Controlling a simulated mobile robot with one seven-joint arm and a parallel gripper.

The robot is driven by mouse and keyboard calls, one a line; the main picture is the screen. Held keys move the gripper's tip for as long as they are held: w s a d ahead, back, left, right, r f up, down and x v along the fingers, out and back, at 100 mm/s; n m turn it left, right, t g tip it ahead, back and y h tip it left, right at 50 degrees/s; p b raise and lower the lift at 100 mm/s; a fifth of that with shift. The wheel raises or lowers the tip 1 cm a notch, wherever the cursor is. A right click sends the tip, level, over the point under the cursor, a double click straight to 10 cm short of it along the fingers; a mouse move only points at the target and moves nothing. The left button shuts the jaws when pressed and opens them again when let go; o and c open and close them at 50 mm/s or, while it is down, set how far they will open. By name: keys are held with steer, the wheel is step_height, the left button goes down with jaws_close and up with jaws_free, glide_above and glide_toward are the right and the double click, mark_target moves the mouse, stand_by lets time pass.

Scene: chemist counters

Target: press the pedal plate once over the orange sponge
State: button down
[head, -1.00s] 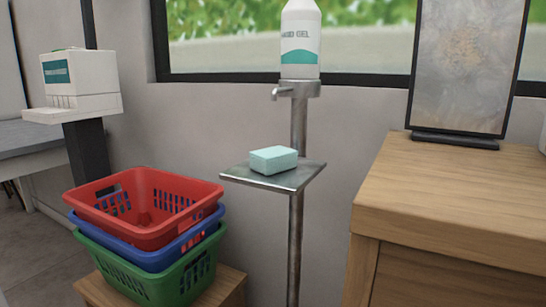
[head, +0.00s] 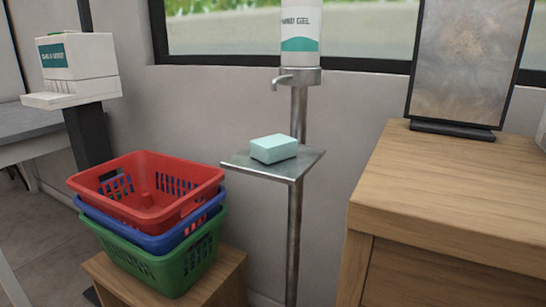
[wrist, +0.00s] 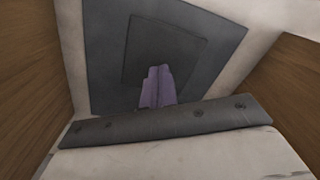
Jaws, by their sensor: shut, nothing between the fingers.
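A pale teal sponge-like block (head: 273,149) sits on the small metal shelf (head: 307,161) of a stand, below a white hand-gel bottle (head: 300,28) with a metal spout (head: 284,79). I see no orange sponge. In the wrist view, my gripper (wrist: 159,71) is shut and empty, its purplish fingers side by side. Beyond them lies a dark square plate (wrist: 188,42) on a larger dark plate (wrist: 108,92); I cannot tell for sure whether the smaller one is the pedal plate. The head view shows neither my gripper nor the stand's foot.
Stacked red (head: 138,212), blue (head: 165,240) and green baskets (head: 185,283) stand on a low wooden box (head: 238,277) left of the stand. A wooden counter (head: 470,190) with a dark-framed panel (head: 468,60) is at the right. A white dispenser (head: 77,58) stands at the left.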

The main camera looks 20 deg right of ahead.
step_height(320, 180, up, 6)
steer(key=p, duration=0.5)
stand_by(0.6)
